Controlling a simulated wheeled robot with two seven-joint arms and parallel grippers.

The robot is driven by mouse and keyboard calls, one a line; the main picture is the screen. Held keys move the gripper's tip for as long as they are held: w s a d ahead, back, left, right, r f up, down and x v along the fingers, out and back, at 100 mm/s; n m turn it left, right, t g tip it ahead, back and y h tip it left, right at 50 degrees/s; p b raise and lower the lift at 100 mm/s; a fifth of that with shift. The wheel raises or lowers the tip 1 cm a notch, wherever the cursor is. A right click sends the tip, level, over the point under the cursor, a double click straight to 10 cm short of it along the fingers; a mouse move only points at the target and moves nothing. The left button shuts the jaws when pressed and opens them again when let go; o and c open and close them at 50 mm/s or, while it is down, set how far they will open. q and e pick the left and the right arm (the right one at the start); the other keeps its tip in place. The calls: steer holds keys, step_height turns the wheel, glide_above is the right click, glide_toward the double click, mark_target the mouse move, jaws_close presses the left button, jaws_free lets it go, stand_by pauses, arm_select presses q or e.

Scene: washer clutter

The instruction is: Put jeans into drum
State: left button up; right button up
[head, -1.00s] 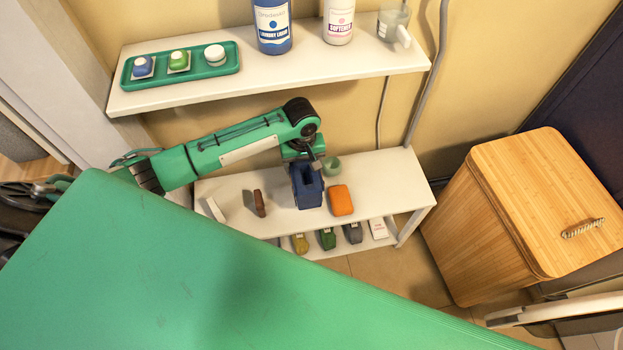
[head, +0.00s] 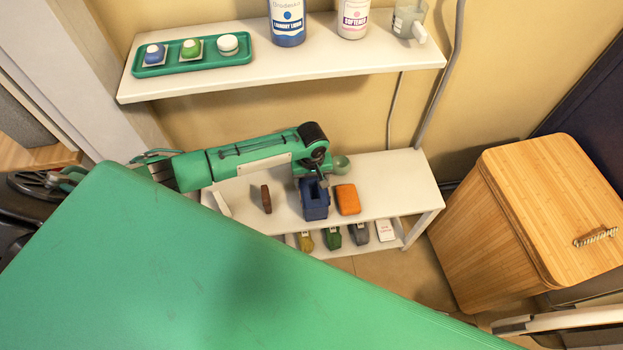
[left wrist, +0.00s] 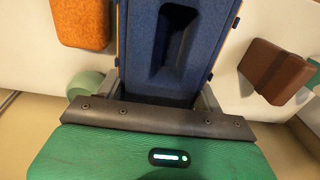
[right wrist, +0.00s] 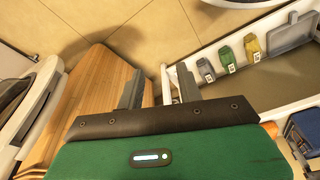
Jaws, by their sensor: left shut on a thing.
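The jeans are a dark blue folded bundle (head: 315,205) at the front of the lower white shelf in the head view. My left gripper (head: 317,181) is shut on them from above; I cannot tell whether they touch the shelf. In the left wrist view the blue bundle (left wrist: 145,50), with a deep fold, fills the space between the fingers (left wrist: 160,96). My right gripper (right wrist: 160,90) is open and empty in the right wrist view. A white curved rim (right wrist: 30,120) at the left may belong to the washer. The drum's inside is not clearly visible.
An orange cloth (head: 347,199) sits close to the jeans; a brown block (head: 266,198) stands left. An upper shelf (head: 280,70) hangs above my left arm. A wooden hamper (head: 545,220) stands right. A green surface (head: 230,270) fills the foreground.

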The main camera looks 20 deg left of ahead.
arm_select(q)
steer(key=shift+f, duration=0.1)
steer(key=o, duration=1.3)
